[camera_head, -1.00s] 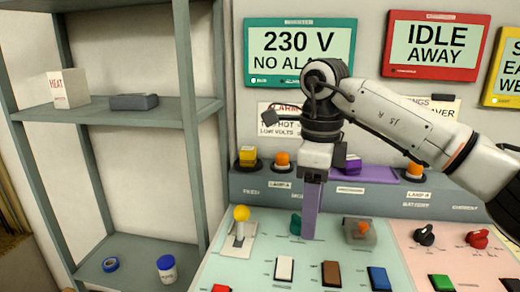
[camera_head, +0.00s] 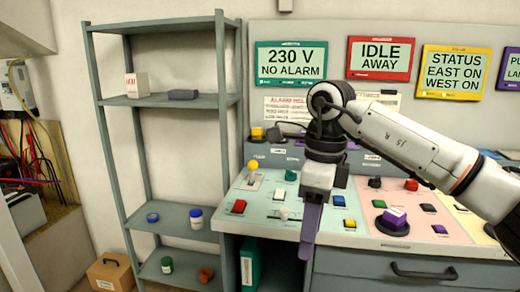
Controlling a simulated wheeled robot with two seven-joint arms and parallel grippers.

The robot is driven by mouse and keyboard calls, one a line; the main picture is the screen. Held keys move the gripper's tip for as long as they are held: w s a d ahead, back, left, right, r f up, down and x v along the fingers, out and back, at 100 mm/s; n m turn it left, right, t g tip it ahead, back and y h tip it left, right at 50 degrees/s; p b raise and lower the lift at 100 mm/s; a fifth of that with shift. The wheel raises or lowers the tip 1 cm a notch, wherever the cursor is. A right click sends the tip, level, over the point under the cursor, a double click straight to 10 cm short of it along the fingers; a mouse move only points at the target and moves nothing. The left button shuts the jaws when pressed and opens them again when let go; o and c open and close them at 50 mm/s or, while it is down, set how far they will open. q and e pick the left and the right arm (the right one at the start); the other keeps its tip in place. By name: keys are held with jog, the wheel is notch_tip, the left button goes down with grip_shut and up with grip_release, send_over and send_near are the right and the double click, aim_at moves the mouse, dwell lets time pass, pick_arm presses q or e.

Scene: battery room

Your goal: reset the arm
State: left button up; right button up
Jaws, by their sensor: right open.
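My right arm (camera_head: 408,143) comes in from the right and bends down at its wrist. My right gripper (camera_head: 308,230) points downward above the front of the control panel (camera_head: 262,203). Its jaws are open, and a long purple finger-like part shows below the pale gripper body. The gap between the fingertips is hard to see from this side. The gripper hides part of the panel behind it. My left gripper is not in view.
A grey shelf unit (camera_head: 183,102) stands at the left with small boxes and jars. The panel carries a yellow-topped lever (camera_head: 253,166), a red button (camera_head: 238,206) and a purple knob (camera_head: 395,217). Screens (camera_head: 291,63) hang behind. A brown box (camera_head: 110,272) sits on the floor.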

jog(key=s+a+f+g+y, duration=0.2)
jog(key=s+a+f+y, duration=0.15)
jog(key=a, duration=0.45)
jog(key=s+a+f+g+y, duration=0.2)
jog(key=s+a+f+y, duration=0.15)
jog(key=a, duration=0.35)
jog(key=s+a+r+m+t+y, duration=0.1)
jog(key=s+a+r+m+y, duration=0.25)
jog(key=a+m+y, duration=0.65)
jog(key=w+d+f+m+t+h, duration=0.1)
jog(key=w+d+f+m+t, duration=0.4)
jog(key=m+t, duration=0.45)
jog(key=w+d+f+m+t+h, duration=0.1)
jog(key=w+d+f+m+t, duration=0.15)
jog(key=d+m+t, duration=0.75)
jog(key=d+f+m+h, duration=0.5)
jog(key=f+m+h, duration=0.2)
jog(key=f+m, duration=0.35)
jog(key=s+d+f+m+g+h, duration=0.3)
jog(key=s+d+f, duration=0.3)
jog(key=s+f, duration=0.4)
jog(key=s+d+f+m+g+h, duration=0.3)
jog(key=s+d+f+m+g, duration=0.1)
jog(key=s+f, duration=0.6)
jog(key=shift+d+f+m+g, duration=0.2)
jog(key=shift+d+m+g, duration=0.15)
jog(key=shift+d, duration=0.5)
